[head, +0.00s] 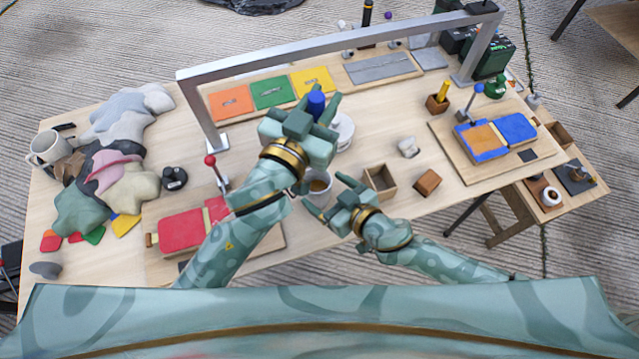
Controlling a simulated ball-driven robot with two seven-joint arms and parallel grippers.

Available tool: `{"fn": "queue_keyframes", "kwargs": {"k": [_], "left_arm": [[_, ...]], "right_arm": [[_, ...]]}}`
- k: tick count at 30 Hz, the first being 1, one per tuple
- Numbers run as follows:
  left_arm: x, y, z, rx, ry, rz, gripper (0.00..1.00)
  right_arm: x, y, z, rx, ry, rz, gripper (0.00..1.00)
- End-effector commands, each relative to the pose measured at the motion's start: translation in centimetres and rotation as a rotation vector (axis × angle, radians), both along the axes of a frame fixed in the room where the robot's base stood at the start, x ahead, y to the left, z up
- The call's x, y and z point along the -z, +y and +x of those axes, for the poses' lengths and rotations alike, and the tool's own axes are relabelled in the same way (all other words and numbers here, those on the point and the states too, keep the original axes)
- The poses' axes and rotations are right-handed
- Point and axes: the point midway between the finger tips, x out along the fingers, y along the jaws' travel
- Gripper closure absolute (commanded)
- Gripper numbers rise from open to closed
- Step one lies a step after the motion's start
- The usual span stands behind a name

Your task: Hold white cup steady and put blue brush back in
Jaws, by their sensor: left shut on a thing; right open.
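My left gripper (318,106) is shut on the blue brush (316,101), whose rounded blue end shows between the fingers. The rest of the brush is hidden by the gripper. What looks like the white cup (320,181) stands on the table below and nearer, with its round opening facing up and a tan inside. My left arm and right gripper partly cover it. My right gripper (325,196) is open, with its fingers close around the cup's right and near sides. I cannot tell whether they touch it.
A round white object (344,128) stands beside my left gripper. A metal arch (330,55) spans the table behind. An open wooden box (380,182) and a wooden block (427,182) lie right of my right gripper. A red-topped lever (211,161) stands left of my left arm.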

Motion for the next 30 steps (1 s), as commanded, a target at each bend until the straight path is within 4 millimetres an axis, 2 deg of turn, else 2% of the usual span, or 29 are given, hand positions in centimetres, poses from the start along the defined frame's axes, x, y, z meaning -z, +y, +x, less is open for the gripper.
{"fn": "queue_keyframes", "kwargs": {"k": [3,7,18,24,30], "left_arm": [[0.0,0.0,0.0,0.000,0.000,0.000,0.98],[0.0,0.0,0.0,0.000,0.000,0.000,0.98],[0.0,0.0,0.0,0.000,0.000,0.000,0.98],[0.0,0.0,0.0,0.000,0.000,0.000,0.98],[-1.0,0.3,0.8,0.008,-0.003,0.001,0.98]], "right_arm": [[0.7,1.3,1.5,-0.001,-0.002,0.001,0.18],[1.3,2.1,2.4,0.000,-0.001,-0.001,0.18],[1.5,2.4,2.8,-0.002,0.001,0.000,0.18],[1.5,2.4,2.8,-0.001,0.001,0.000,0.70],[1.5,2.4,2.8,-0.001,0.001,0.000,0.70]]}}
